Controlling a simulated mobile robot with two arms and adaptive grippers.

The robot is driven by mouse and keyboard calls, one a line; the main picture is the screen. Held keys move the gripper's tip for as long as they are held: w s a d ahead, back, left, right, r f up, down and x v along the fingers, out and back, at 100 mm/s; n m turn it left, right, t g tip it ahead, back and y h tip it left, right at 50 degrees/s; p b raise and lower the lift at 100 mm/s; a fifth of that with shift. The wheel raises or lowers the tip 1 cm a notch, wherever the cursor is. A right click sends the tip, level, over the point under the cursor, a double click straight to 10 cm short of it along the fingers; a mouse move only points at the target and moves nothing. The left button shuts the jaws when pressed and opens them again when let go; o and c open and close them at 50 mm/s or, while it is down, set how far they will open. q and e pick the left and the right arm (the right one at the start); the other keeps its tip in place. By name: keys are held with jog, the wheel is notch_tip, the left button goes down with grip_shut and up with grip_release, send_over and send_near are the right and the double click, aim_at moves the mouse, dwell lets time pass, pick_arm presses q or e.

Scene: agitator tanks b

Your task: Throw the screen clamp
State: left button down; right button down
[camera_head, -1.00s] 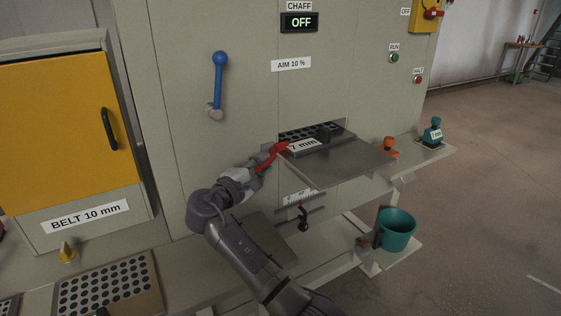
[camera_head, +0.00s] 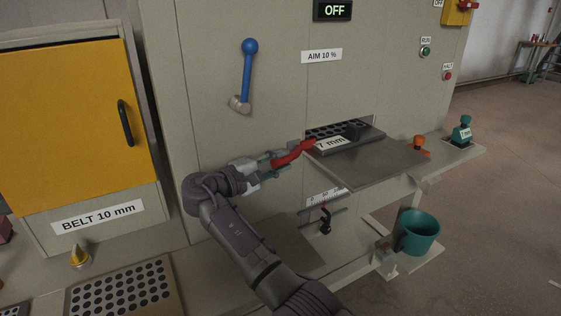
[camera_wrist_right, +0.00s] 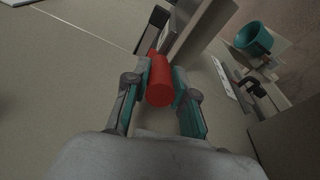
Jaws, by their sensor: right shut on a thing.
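The screen clamp shows as a red lever handle (camera_head: 293,153) at the left of the machine's slot, beside the screen labelled 7 mm (camera_head: 348,143). It slants down to the left from the screen's corner. My right gripper (camera_head: 277,160) is shut on the handle's left end. In the right wrist view the red handle (camera_wrist_right: 159,88) lies between the two fingers of the gripper (camera_wrist_right: 161,76). The handle's pivot is hard to make out. My left gripper is not in view.
A bare metal shelf (camera_head: 376,163) juts out below the slot. A blue lever (camera_head: 247,70) is on the panel above. A scale with a small black-and-red handle (camera_head: 325,222) is below. A teal cup (camera_head: 418,232) stands at the lower right. Perforated screens (camera_head: 120,290) lie at the lower left.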

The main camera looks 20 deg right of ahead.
jog(key=c, duration=0.9)
grip_release()
jog(key=shift+c, duration=0.2)
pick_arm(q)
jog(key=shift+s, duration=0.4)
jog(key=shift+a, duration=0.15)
pick_arm(e)
jog(key=v, duration=0.7)
jog(key=shift+a, duration=0.25)
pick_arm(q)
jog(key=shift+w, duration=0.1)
